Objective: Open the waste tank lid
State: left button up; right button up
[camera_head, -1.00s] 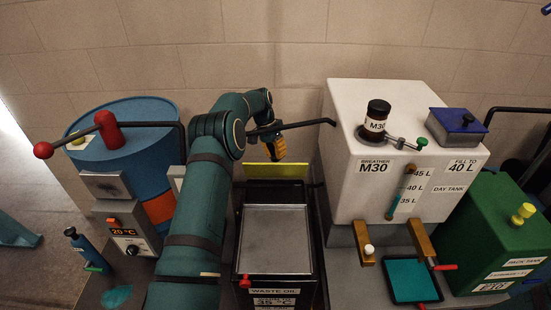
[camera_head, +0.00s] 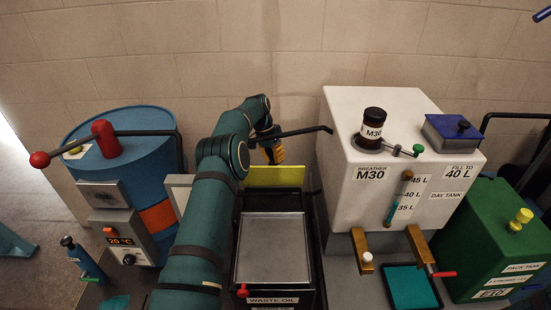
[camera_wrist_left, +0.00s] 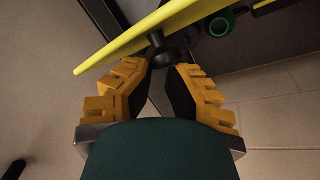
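The waste oil tank (camera_head: 260,299) is a dark box with a framed grey top surface, low in the middle of the head view. Its yellow lid (camera_head: 274,176) stands raised at the tank's back edge. In the left wrist view the lid (camera_wrist_left: 130,45) crosses the top as a slanted yellow plate, with a black knob (camera_wrist_left: 170,49) on it. My left gripper (camera_wrist_left: 166,69) has its two fingers drawn together at this knob; the exact contact is partly hidden. In the head view the left gripper (camera_head: 273,152) is behind the lid, partly hidden. My right gripper is not in view.
A white day tank (camera_head: 345,200) stands close on the right, with a dark bar (camera_head: 300,132) reaching left toward my gripper. A blue drum (camera_head: 150,160) with a red-knobbed lever stands left. A green tank (camera_head: 500,235) is far right. A wall stands behind.

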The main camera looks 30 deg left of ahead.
pick_arm(q)
jog(key=o, duration=0.5)
jog(key=shift+s+a+f, duration=0.25)
jog(key=shift+f, duration=0.25)
jog(key=shift+s+a+f, duration=0.2)
jog(key=shift+a+f, duration=0.05)
jog(key=shift+f, duration=0.25)
jog(key=shift+o, duration=1.1)
jog(key=shift+w+a+f, duration=0.1)
jog(key=shift+a, duration=0.15)
jog(key=shift+d+r, duration=0.2)
jog(key=shift+w, duration=0.1)
jog(key=shift+r, duration=0.15)
notch_tip(320, 180, up, 10)
